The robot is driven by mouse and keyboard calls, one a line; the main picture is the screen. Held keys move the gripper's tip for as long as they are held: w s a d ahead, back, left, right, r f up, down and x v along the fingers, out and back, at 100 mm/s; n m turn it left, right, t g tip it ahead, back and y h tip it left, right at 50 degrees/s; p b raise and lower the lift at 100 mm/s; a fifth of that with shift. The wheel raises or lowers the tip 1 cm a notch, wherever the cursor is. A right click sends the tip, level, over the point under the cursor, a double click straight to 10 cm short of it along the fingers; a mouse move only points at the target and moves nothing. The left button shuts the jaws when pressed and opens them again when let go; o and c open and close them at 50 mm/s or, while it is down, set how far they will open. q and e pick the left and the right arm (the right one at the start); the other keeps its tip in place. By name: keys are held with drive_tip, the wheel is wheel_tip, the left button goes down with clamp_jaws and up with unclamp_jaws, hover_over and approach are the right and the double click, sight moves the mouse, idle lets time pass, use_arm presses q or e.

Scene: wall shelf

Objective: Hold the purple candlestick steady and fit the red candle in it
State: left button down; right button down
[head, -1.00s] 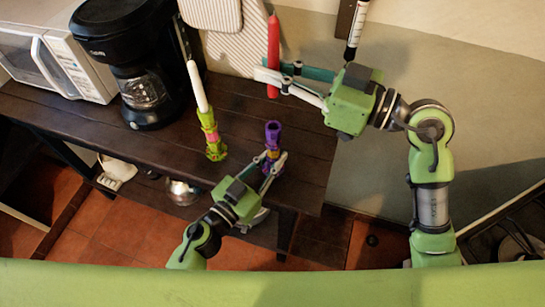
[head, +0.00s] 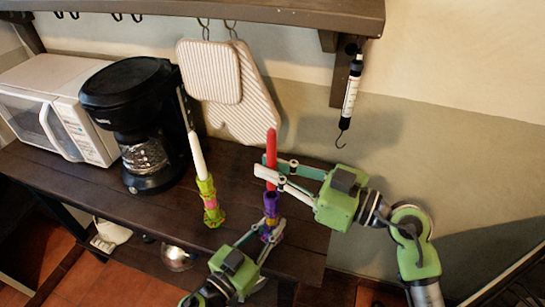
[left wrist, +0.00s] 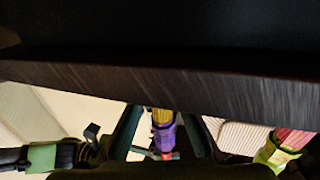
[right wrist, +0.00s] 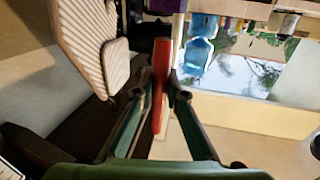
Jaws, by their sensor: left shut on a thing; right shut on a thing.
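The purple candlestick (head: 271,203) stands upright near the front right of the dark wooden table. My left gripper (head: 267,236) is shut on its lower part; the candlestick also shows between the fingers in the left wrist view (left wrist: 163,135). The red candle (head: 271,145) is upright, directly above the candlestick. My right gripper (head: 270,176) is shut around the candle's lower part; the candle also shows between its fingers in the right wrist view (right wrist: 160,85). The candle's lower end is close to the candlestick's top. I cannot tell whether it is inside the socket.
A green and pink candlestick (head: 210,205) with a white candle (head: 197,157) stands to the left. A black coffee maker (head: 140,115) and a white microwave (head: 62,105) are farther left. Pot holders (head: 240,95) and a hook scale (head: 350,95) hang behind.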

sight(274, 188)
drive_tip(key=shift+f, duration=0.7)
drive_tip(key=shift+f, duration=1.6)
idle(0.7)
drive_tip(key=c, duration=2)
unclamp_jaws()
drive_tip(key=shift+o, duration=0.2)
drive_tip(key=shift+d, duration=0.1)
drive_tip(key=v, duration=1.1)
drive_tip(key=shift+s+d, duration=0.3)
drive_tip(key=shift+r, duration=0.1)
use_arm(q)
drive_tip(key=c, duration=1.9)
unclamp_jaws()
